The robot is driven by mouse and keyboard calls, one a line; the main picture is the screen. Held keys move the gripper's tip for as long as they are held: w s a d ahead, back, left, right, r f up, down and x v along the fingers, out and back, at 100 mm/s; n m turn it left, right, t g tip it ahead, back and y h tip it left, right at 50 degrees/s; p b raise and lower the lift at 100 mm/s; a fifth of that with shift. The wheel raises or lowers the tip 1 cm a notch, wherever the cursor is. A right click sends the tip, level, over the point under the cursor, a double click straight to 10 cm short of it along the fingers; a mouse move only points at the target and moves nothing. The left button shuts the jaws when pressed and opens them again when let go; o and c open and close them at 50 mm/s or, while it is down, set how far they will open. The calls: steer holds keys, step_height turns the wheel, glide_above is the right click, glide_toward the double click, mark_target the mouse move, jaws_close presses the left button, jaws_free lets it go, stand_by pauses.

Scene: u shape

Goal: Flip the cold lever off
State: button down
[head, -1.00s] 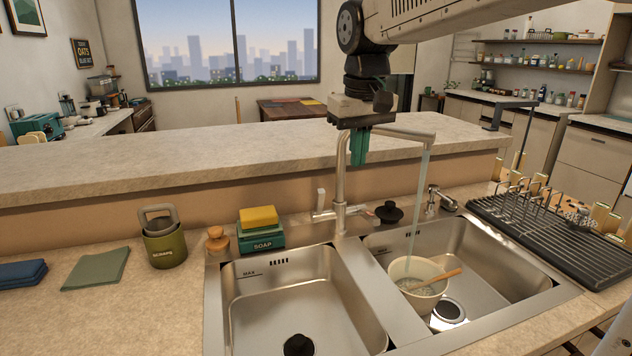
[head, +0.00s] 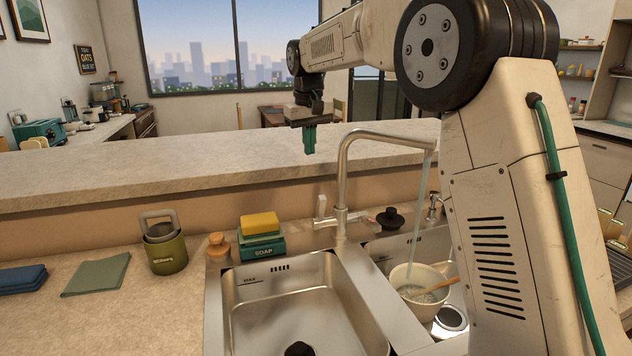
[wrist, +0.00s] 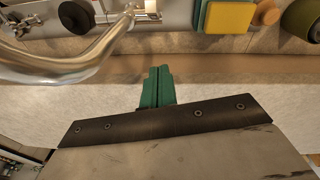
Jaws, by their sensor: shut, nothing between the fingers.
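The steel tap (head: 345,180) stands behind the double sink, and water runs from its spout into a bowl (head: 408,300). A pale lever (head: 321,206) stands upright on the left of the tap's base; I take it as the cold lever, though no cold mark is readable. Another lever (head: 358,216), with a red mark, lies flatter on the right. My gripper (head: 310,141) is shut and empty, with teal fingers pointing down. It is above the counter ledge, up and behind the levers, touching nothing. The wrist view shows the fingers (wrist: 157,86) and the tap's curved neck (wrist: 70,55).
The raised ledge (head: 200,163) runs behind. My arm covers the right side.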

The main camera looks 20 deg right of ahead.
glide_above(320, 213)
steer(key=w+a, duration=0.1)
steer(key=w, duration=0.4)
step_height(320, 213, down, 10)
steer(key=shift+s+d+f, duration=0.15)
steer(key=shift+s+f, duration=0.05)
steer(key=shift+s, duration=0.45)
steer(key=shift+s+d+f, duration=0.1)
steer(key=shift+s+f, duration=0.05)
steer(key=shift+s, duration=0.45)
steer(key=shift+s+d+f, duration=0.1)
steer(key=shift+s+f, duration=0.15)
steer(key=shift+s, duration=0.2)
steer(key=shift+s, duration=0.1)
